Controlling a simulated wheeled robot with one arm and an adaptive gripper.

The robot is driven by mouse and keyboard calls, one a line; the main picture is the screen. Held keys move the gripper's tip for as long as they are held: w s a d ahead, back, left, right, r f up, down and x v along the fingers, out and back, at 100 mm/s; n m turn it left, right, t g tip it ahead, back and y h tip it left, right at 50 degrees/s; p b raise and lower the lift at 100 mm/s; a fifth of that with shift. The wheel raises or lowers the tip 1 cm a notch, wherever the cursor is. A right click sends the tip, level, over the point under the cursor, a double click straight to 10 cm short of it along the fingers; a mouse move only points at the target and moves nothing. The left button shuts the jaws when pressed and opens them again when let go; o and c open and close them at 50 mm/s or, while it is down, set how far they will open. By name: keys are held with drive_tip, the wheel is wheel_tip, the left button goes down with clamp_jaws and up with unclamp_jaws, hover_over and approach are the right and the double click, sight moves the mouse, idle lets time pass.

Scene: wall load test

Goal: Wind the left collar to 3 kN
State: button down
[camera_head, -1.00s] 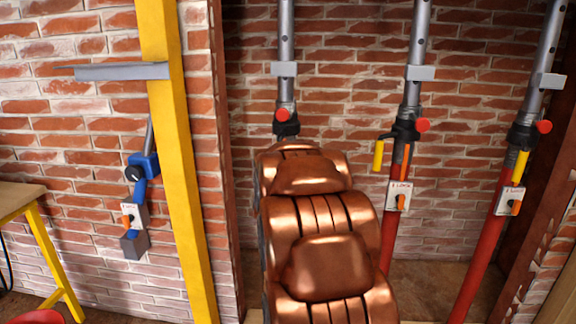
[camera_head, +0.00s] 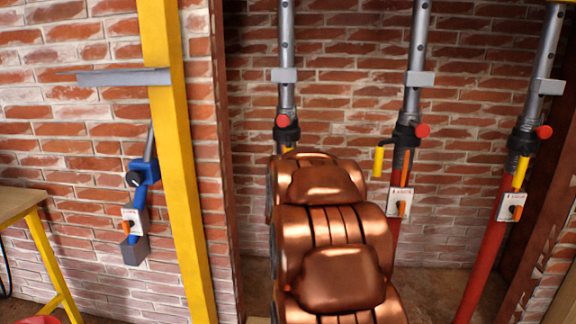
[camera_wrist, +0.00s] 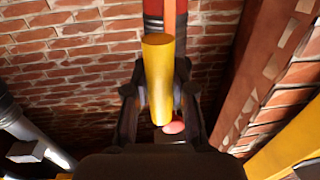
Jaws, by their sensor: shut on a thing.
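Three props stand in the brick bay, grey tubes above red lower parts. The left prop (camera_head: 286,55) has a black collar (camera_head: 287,134) with a red knob (camera_head: 282,120). A small yellow part (camera_head: 288,150) shows just below this collar, and the rest below is hidden behind my copper-coloured arm. In the wrist view, my gripper (camera_wrist: 160,85) has its dark fingers on both sides of a yellow handle (camera_wrist: 158,60) and is shut on it. A red post (camera_wrist: 166,8) and a red knob (camera_wrist: 174,127) show near the handle. I cannot read any load value.
The middle prop (camera_head: 416,60) and right prop (camera_head: 545,50) have yellow handles and white plates with orange levers. A yellow post (camera_head: 180,170) stands left of the bay, by a blue wall device (camera_head: 143,170). A table (camera_head: 20,202) stands far left.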

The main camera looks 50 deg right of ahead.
drive_tip(key=c, duration=0.9)
unclamp_jaws()
drive_tip(key=shift+c, duration=0.2)
drive_tip(key=shift+a, duration=0.1)
drive_tip(key=v, duration=0.7)
drive_tip(key=shift+s+a, duration=0.1)
drive_tip(key=shift+s, duration=0.05)
